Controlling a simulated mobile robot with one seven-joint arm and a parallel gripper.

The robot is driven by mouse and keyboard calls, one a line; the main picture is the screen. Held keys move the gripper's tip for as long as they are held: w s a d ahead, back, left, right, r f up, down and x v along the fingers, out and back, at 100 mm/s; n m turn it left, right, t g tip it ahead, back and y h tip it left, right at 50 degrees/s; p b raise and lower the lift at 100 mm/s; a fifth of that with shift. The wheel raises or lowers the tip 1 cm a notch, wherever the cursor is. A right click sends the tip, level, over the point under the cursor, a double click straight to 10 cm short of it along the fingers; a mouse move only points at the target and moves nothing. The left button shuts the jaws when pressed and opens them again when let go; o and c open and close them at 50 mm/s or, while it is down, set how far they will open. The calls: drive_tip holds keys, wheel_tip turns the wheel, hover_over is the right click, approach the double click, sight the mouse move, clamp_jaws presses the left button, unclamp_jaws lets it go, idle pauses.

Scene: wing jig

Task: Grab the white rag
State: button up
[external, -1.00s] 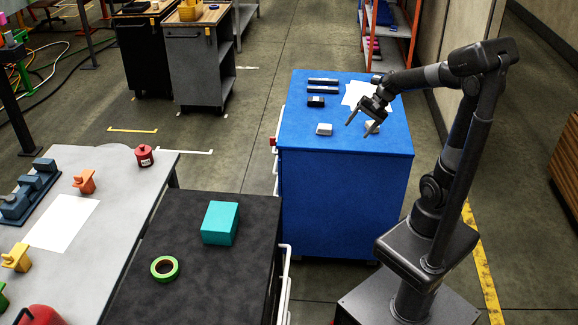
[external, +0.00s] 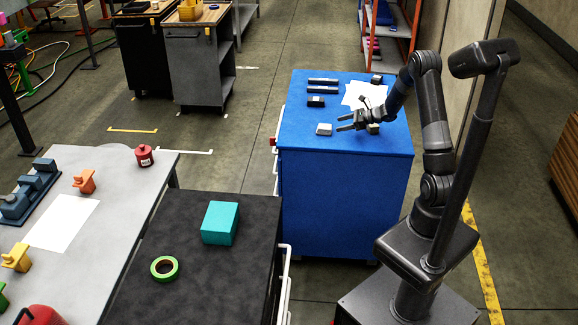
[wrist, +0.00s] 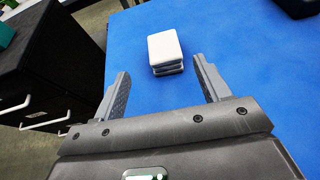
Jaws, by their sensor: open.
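The white rag (external: 324,129) looks like a small folded block on the blue cabinet top, near its left front. In the wrist view the rag (wrist: 165,47) has a white top with grey layers below. My gripper (external: 345,122) is low over the cabinet top, to the right of the rag, with its fingers pointing left toward it. In the wrist view my gripper (wrist: 162,72) is open and empty. The rag lies just beyond the fingertips, roughly centred between them, and does not look held.
The blue cabinet (external: 345,180) also bears a pale block (external: 373,128) beside my gripper, white sheets (external: 362,95), a black box (external: 316,102) and dark bars (external: 322,84) at the back. A black cart (external: 215,270) with a teal box (external: 220,222) stands to the left.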

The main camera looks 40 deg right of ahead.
sight(326, 126)
drive_tip(key=x, duration=0.5)
drive_tip(key=shift+w+f, duration=0.1)
drive_tip(key=shift+w, duration=0.05)
drive_tip(key=shift+x, duration=2.8)
drive_tip(key=shift+w+d, duration=0.15)
drive_tip(key=shift+c, duration=0.3)
drive_tip(key=c, duration=1)
drive_tip(key=shift+r, duration=0.25)
